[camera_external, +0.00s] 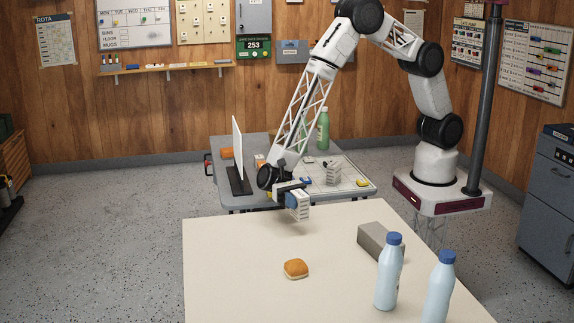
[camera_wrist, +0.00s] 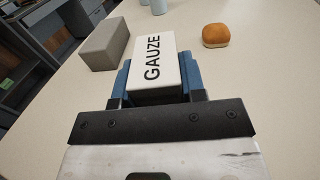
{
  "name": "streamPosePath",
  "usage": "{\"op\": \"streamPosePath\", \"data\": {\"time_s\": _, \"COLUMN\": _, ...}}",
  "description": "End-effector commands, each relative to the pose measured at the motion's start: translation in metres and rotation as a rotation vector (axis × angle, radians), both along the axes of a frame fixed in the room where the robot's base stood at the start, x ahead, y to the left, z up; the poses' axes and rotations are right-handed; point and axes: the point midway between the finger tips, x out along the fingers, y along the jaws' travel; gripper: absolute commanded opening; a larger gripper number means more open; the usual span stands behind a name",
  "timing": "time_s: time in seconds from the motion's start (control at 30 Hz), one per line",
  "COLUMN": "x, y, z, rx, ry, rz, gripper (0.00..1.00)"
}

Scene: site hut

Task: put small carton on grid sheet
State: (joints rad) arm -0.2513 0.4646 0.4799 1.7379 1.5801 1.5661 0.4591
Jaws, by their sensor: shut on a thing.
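The small carton (camera_external: 299,207) is a white box; its "GAUZE" lettering shows in the wrist view (camera_wrist: 153,57). My gripper (camera_external: 289,198) is shut on the carton, with a blue finger on each side of it in the wrist view (camera_wrist: 155,82). It holds the carton above the far edge of the cream table. A pale sheet (camera_external: 350,184), which looks like the grid sheet, lies on the grey table behind. My arm hides part of that table, and the sheet's lines are hard to make out.
A bun (camera_external: 296,269), a grey block (camera_external: 374,241) and two blue-capped bottles (camera_external: 389,272) (camera_external: 438,290) stand on the cream table (camera_external: 230,270). On the grey table are an upright white panel (camera_external: 238,150), a green bottle (camera_external: 323,130) and a striped block (camera_external: 333,172) on the sheet.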

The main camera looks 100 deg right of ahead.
Motion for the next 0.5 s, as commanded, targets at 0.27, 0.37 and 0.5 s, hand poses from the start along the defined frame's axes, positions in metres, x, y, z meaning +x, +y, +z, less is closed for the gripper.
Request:
{"op": "streamPosePath", "data": {"time_s": 0.27, "x": 0.0, "y": 0.0, "z": 0.008, "rx": 0.0, "ry": -0.001, "rz": 0.0, "gripper": 0.15}}
{"op": "streamPosePath", "data": {"time_s": 0.37, "x": 0.0, "y": 0.0, "z": 0.018, "rx": 0.0, "ry": -0.001, "rz": 0.0, "gripper": 0.15}}
{"op": "streamPosePath", "data": {"time_s": 0.5, "x": 0.0, "y": 0.0, "z": 0.04, "rx": 0.001, "ry": -0.003, "rz": 0.0, "gripper": 0.15}}
